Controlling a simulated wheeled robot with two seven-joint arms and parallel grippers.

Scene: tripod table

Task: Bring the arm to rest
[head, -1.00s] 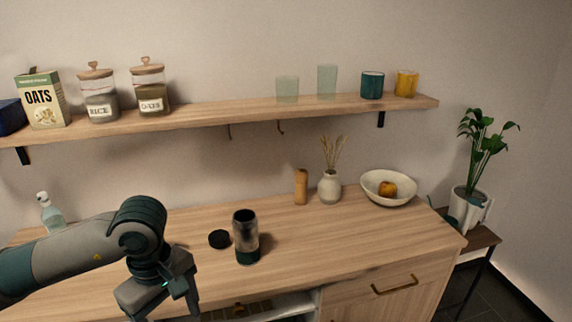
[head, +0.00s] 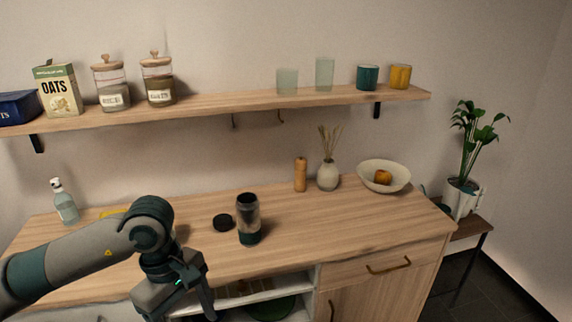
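My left arm comes in from the left, and its gripper (head: 190,306) points down in front of the counter's front edge. Its fingertips are partly cut off by the lower edge of the picture, so I cannot tell whether it is open or shut. My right gripper is not in view. The wooden counter (head: 330,225) runs across the middle. A dark, see-through jar (head: 248,220) stands upright on it, to the right of my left gripper and apart from it. A round black lid (head: 223,223) lies beside the jar.
An open drawer or shelf space (head: 240,298) lies below the counter front, close to my gripper. A soap bottle (head: 65,203), pepper mill (head: 300,174), vase (head: 328,176) and fruit bowl (head: 384,177) stand on the counter. A wall shelf (head: 220,105) holds jars, boxes and cups.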

